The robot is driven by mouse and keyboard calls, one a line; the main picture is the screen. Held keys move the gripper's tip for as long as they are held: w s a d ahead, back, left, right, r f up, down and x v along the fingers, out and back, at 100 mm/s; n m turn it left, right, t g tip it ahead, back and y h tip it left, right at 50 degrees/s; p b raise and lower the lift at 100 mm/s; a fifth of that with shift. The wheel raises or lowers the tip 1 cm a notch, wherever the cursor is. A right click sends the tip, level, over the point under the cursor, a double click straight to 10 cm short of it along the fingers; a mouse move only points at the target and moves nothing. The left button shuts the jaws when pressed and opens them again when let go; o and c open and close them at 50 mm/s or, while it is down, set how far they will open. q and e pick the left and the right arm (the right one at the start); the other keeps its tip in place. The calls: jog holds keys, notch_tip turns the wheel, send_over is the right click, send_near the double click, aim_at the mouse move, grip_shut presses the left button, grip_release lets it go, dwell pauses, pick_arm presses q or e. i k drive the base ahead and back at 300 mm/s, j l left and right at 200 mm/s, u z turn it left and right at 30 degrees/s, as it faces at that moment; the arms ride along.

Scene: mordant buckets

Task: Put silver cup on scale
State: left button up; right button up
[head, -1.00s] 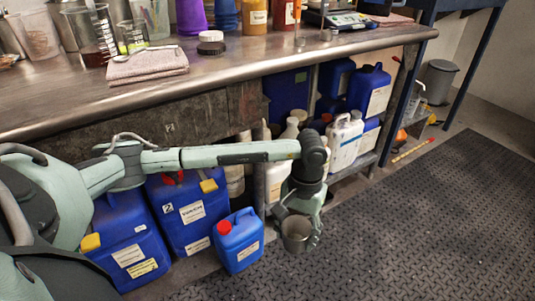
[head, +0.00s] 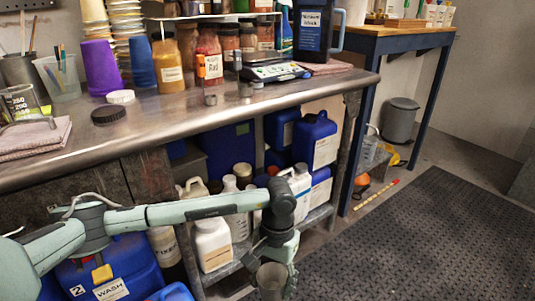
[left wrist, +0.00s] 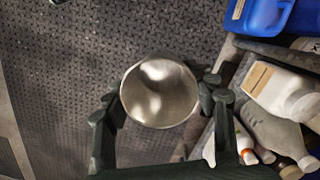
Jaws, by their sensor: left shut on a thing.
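A silver cup (head: 270,280) is held in my left gripper (head: 272,268), low in front of the metal bench and below its top. In the left wrist view the cup (left wrist: 160,92) sits between the fingers of my left gripper (left wrist: 162,98), with its open mouth facing the camera; it looks empty. The scale (head: 272,72) stands on the bench top toward its right end, with a dark body and a light plate. My left gripper is well below the scale and apart from it. My right gripper is in no view.
The metal bench (head: 200,107) has its front edge between the cup and the scale. Bottles (head: 213,243) stand on the shelf below. The floor mat (head: 430,235) is clear.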

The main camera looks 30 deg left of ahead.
aim_at(255, 54)
jog(key=i+l+u, duration=0.25)
jog(key=i+l, duration=0.6)
